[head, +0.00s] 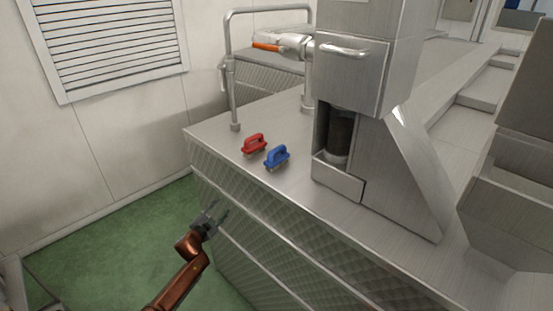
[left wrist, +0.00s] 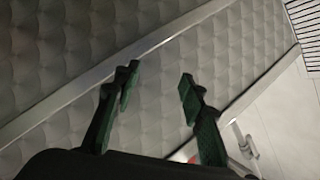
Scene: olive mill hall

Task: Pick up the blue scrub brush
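The blue scrub brush (head: 277,157) lies on the metal counter top (head: 300,190) near its front edge, with its handle upward. A red scrub brush (head: 254,143) lies just behind it to the left. My left gripper (head: 217,213) is in front of the counter's quilted side panel, lower than the brushes and apart from them. In the left wrist view its two green fingers (left wrist: 158,92) are spread with nothing between them. A small bit of red shows at the bottom of that view, mostly hidden behind the gripper. My right gripper is in neither view.
A steel machine housing (head: 400,180) stands on the counter right of the brushes. A pipe frame (head: 232,95) rises behind them to the left, and a pipe with an orange handle (head: 268,46) juts out above. Green floor (head: 110,250) lies open at the left.

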